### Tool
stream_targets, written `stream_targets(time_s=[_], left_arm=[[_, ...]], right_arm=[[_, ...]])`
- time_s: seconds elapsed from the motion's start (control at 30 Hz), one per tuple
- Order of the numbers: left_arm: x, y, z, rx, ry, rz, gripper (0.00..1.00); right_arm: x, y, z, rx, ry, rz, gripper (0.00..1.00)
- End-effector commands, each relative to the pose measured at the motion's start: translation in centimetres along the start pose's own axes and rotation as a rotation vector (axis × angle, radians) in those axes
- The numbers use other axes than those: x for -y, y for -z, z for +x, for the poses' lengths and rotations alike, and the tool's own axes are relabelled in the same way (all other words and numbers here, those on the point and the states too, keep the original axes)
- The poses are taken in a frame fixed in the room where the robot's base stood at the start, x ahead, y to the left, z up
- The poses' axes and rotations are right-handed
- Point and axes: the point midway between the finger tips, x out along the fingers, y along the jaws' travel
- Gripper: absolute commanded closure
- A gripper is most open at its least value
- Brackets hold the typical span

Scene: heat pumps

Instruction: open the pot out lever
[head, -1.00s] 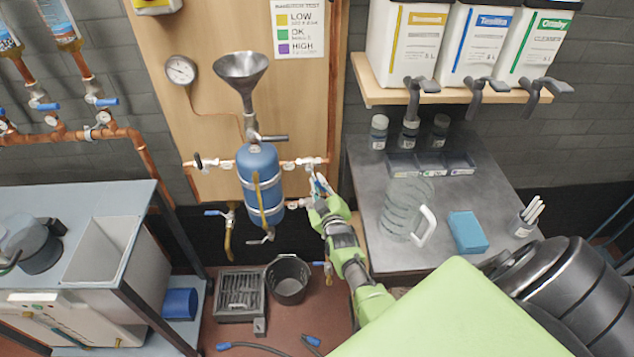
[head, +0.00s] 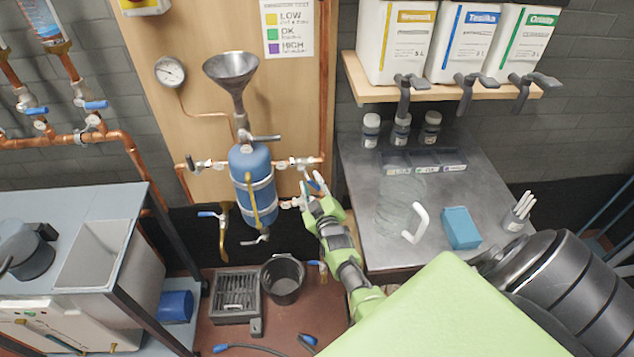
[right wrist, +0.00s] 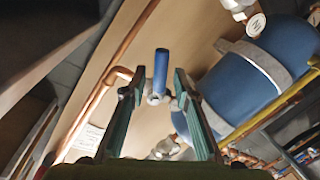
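The pot (head: 252,185) is a blue upright cylinder with light bands, fixed to the wooden board under a metal funnel (head: 232,78). A blue lever (head: 317,180) on a valve stands to its right, at my right gripper's fingertips. In the right wrist view the blue lever (right wrist: 160,72) points up from its valve, in the gap between the fingers and seemingly a little beyond them. My right gripper (head: 311,194) is green and open, with clear space on both sides of the lever; it also shows in the right wrist view (right wrist: 154,88). My left gripper is out of view.
A copper pipe (right wrist: 108,85) runs left of the fingers in the wrist view. A metal table (head: 365,235) with a clear jug (head: 395,205) and blue box (head: 461,228) stands to the right. A black bucket (head: 283,278) is on the floor below the pot.

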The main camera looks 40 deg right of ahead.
Motion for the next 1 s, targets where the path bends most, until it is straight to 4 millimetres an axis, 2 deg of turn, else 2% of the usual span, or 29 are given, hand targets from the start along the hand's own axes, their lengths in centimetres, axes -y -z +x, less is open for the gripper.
stream_targets(time_s=[0.4, 0.53, 0.7, 0.97, 1.0], left_arm=[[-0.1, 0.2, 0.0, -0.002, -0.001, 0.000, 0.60], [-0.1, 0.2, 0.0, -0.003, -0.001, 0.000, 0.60], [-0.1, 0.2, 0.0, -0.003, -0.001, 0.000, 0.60], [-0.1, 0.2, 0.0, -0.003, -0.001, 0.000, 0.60], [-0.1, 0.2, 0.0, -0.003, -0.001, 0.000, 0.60]], right_arm=[[0.0, -0.2, -7.8, 0.003, 0.001, 0.000, 0.72], [0.0, -0.2, -9.8, 0.003, 0.001, -0.001, 0.72], [0.0, -0.1, -11.0, 0.003, 0.000, 0.000, 0.72], [0.0, -0.1, -11.1, 0.002, 0.000, 0.000, 0.72], [0.0, -0.1, -11.1, 0.002, 0.000, 0.000, 0.75]])
